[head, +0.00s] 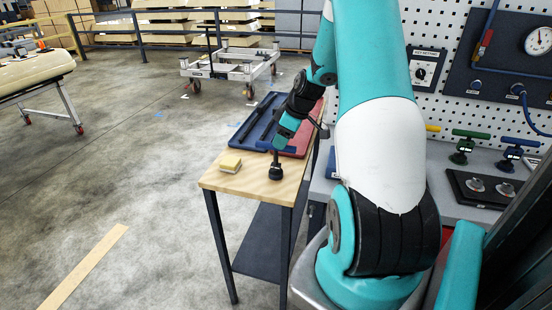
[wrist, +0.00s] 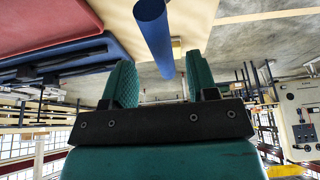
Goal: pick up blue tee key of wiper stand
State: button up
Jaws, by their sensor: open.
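A blue bar (wrist: 155,35), the handle of a blue tee key, shows large in the wrist view, running from the top edge down towards the gap between my fingers. In the head view the tee key's blue handle (head: 264,145) is partly hidden by my gripper, above a small dark stand (head: 275,172) on the wooden table (head: 215,182). My gripper (head: 282,137) is beside the handle. In the wrist view my gripper (wrist: 158,80) is open, with its green fingers apart. I cannot tell whether they touch the bar.
A yellow sponge (head: 230,162) lies left of the stand. A blue tray (head: 252,124) and a red one (head: 299,145) lie behind. On the grey bench at right stand a green tee key (head: 465,146) and another blue one (head: 516,151).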

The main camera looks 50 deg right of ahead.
aim_at(276, 150)
jog(key=shift+p+x, duration=0.85)
jog(key=shift+x, duration=1.5)
jog(key=shift+a, duration=0.1)
grip_shut()
